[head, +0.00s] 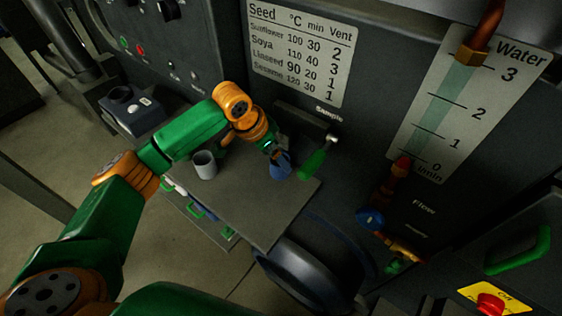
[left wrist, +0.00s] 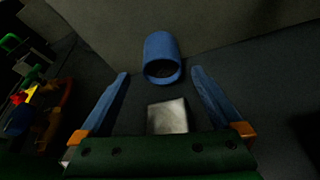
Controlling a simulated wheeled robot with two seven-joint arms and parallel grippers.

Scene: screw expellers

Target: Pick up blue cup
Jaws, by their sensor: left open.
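The blue cup (left wrist: 162,55) shows in the left wrist view, ahead of my left gripper (left wrist: 160,73). Its open rim faces the camera. The two blue fingers are spread to either side of it, with a gap on each side. The cup's near rim is about level with the fingertips, and most of it lies beyond them. In the head view my left gripper (head: 279,156) reaches down at the right part of the grey shelf. The blue cup (head: 281,172) shows there, partly hidden by the fingers, which are a similar blue. My right gripper is not in view.
A grey-white cup (head: 205,165) stands on the shelf (head: 240,205) to the left. A green handle (head: 313,164) sticks out by the Sample label, close right of my gripper. The machine wall rises behind.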

